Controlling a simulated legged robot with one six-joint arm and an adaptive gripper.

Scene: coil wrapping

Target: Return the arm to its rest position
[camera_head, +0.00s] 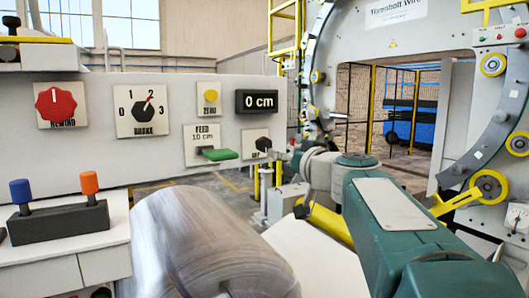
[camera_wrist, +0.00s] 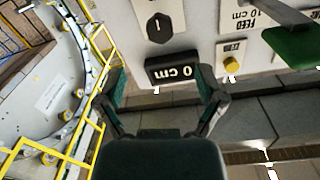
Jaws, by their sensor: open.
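My arm (camera_head: 390,205) reaches in from the lower right in the head view, teal with a pale plate. It bends toward the grey control panel (camera_head: 95,165). In the wrist view my gripper (camera_wrist: 165,82) is open, its two dark fingers apart with nothing between them. The panel appears upside down there, and the black "0 cm" display (camera_wrist: 172,70) lies behind the gap between the fingers. The display also shows in the head view (camera_head: 257,101). In the head view my gripper is small beside the panel's right end, and its fingers are hard to make out.
The panel carries a red rewind knob (camera_head: 56,104), brake dial (camera_head: 141,110), yellow zero button (camera_head: 210,96), green feed lever (camera_head: 219,154) and black knob (camera_head: 263,144). A wrapped coil (camera_head: 205,245) lies below. The large ring machine (camera_head: 460,185) stands right, close to my arm.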

